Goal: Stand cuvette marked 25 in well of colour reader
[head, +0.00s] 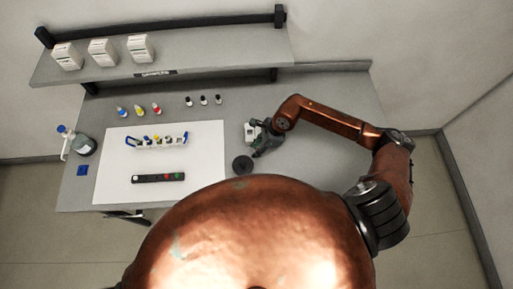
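A rack of small cuvettes (157,142) with blue ends stands on the white mat (205,165). The marks on the cuvettes are too small to read, so I cannot tell which one is 25. A dark bar with small coloured spots (158,178) lies on the mat in front of the rack. A small pale device (250,131) stands right of the mat, partly hidden by my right gripper; I cannot tell for sure whether it is the colour reader. My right gripper (260,150) is low at this device's near side; its fingers are too small and dark to read. My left gripper is out of view.
A dark round disc (242,165) lies near my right gripper. Bottles with blue, yellow and red (156,108) colours and small dark-capped bottles (203,100) stand behind the mat. A wash bottle (66,141) is at left. A shelf (200,60) overhangs the back. The bench's right side is clear.

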